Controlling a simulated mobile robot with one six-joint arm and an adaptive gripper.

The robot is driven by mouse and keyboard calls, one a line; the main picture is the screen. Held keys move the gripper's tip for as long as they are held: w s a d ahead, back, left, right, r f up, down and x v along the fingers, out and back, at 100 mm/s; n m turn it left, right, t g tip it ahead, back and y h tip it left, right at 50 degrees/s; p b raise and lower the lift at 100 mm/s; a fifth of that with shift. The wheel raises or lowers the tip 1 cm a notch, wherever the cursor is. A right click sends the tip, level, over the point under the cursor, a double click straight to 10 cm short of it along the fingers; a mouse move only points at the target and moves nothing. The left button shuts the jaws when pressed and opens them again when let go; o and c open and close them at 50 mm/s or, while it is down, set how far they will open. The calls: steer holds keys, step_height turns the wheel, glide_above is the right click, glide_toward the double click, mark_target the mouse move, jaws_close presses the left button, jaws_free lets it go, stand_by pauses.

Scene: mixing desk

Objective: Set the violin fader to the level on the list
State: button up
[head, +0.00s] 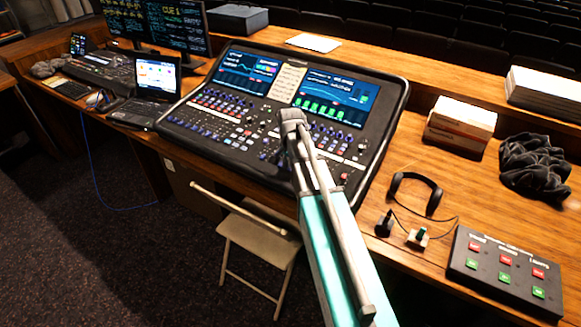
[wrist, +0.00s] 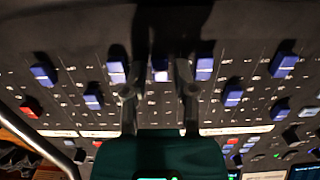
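The mixing desk (head: 205,141) has rows of small blue fader caps and two lit screens. A cream sheet with lines of writing (head: 287,82) lies between the screens; its text is too small to read. My gripper (head: 292,120) is over the fader area in the head view, its fingertips hard to make out. Other blue caps (wrist: 116,72) (wrist: 204,69) sit outside the fingers. I cannot read which fader is violin.
A laptop (head: 155,78) stands left of the desk. Headphones (head: 415,194), white-topped boxes (head: 461,124), a dark cloth (head: 534,165) and a button box (head: 505,268) lie to the right. A folding chair (head: 259,238) stands in front.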

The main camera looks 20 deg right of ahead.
jaws_close()
steer(key=shift+w, duration=0.1)
steer(key=w+d, duration=0.1)
steer(key=d, duration=0.1)
steer(key=w+d, duration=0.2)
steer(key=w+d+r, duration=0.1)
steer(key=d, duration=0.1)
steer(key=shift+w+p, duration=0.25)
steer(key=shift+p, duration=0.15)
jaws_free()
steer(key=shift+f, duration=0.1)
